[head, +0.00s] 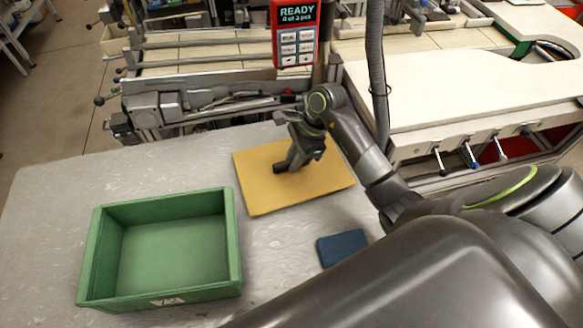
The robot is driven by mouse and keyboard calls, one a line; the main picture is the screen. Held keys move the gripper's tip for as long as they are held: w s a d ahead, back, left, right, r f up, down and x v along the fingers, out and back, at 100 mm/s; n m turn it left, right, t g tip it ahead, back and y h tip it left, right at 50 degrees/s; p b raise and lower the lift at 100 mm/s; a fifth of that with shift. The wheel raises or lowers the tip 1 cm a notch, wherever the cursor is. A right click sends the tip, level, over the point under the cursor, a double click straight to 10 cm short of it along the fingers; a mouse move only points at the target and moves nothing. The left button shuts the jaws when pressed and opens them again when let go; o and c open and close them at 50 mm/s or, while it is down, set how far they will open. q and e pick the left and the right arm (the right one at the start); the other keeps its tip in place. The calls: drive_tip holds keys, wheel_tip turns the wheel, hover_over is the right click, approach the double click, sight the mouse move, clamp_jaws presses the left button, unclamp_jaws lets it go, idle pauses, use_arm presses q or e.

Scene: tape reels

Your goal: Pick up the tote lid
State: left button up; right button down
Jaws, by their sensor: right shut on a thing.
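The tote lid, a flat tan-yellow rectangular panel (258,190), lies on the grey table to the right of the green tote. The green tote (88,270) is open at the top and looks empty inside. My right gripper (285,167) points down at the middle of the lid and is shut on it. The fingers and the wrist hide the exact place of the grip. The lid looks flat; I cannot tell whether it is clear of the table. My left gripper is not in view.
A small dark blue block (342,248) lies on the table (45,215) in front of the lid. A red device with a screen reading READY (294,35) stands behind the table. Machinery and a pale worktop (460,90) lie beyond. The table's left part is clear.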

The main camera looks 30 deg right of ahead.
idle(0.3)
drive_tip(key=shift+r+p, duration=0.4)
drive_tip(key=shift+p, duration=0.35)
wheel_tip(320, 180, up, 5)
drive_tip(key=shift+f+b, duration=0.1)
drive_tip(key=shift+b, duration=0.8)
wheel_tip(320, 180, up, 2)
drive_tip(key=shift+w+r+p, duration=0.1)
drive_tip(key=shift+r+p, duration=0.15)
drive_tip(key=shift+p, duration=0.2)
wheel_tip(320, 180, up, 10)
drive_tip(key=p, duration=1)
drive_tip(key=shift+r, duration=0.2)
